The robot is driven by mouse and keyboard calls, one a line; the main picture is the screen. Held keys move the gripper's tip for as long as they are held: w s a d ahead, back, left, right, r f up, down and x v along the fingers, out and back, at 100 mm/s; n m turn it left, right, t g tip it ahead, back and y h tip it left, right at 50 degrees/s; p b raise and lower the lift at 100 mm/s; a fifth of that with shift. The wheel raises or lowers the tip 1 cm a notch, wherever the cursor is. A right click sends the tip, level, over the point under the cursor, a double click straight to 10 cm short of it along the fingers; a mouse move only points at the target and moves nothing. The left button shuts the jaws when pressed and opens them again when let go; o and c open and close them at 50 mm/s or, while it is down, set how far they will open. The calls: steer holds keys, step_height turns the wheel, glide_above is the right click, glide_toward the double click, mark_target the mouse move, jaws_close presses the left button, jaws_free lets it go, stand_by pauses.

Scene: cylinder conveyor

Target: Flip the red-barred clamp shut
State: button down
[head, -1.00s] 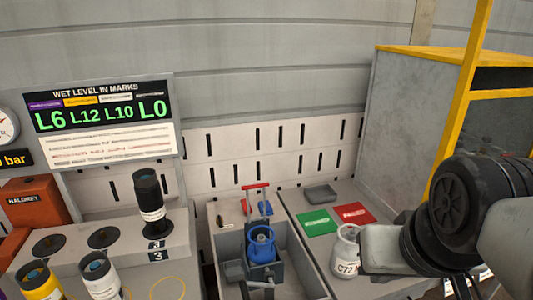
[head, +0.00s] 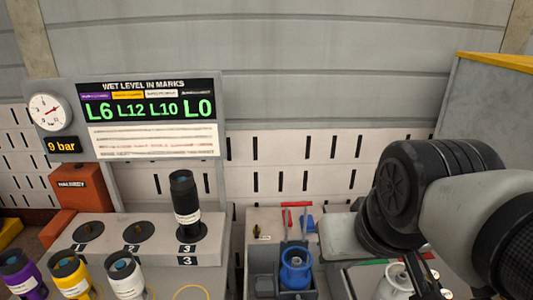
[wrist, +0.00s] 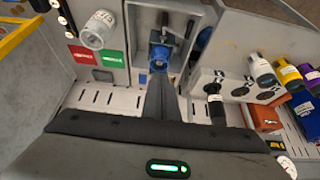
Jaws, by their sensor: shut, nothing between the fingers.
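The clamp's red bar (head: 296,204) is raised on upright links behind the blue vessel (head: 296,268) in the head view. The blue vessel sits in a dark holder inside a grey tray. My gripper (wrist: 157,77) is shut and empty; in the wrist view its dark fingers point towards the blue vessel (wrist: 159,55), apparently in front of part of it. Whether they touch anything is unclear. The red bar is not clearly visible in the wrist view, perhaps hidden by the fingers. In the head view my arm stands to the right of the clamp.
A white jar (head: 393,284) stands right of the tray, beside my arm. Green (wrist: 112,57) and red (wrist: 84,55) mats lie near it. Several cylinders, including a black one (head: 184,205), stand left. A slotted wall is behind.

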steer(key=w+b, duration=0.3)
steer(key=w, duration=2.5)
steer(key=w+f, duration=0.7)
steer(key=w, duration=0.4)
steer(key=shift+w+a+f, duration=0.15)
steer(key=shift+f, duration=0.1)
steer(key=shift+f, duration=0.1)
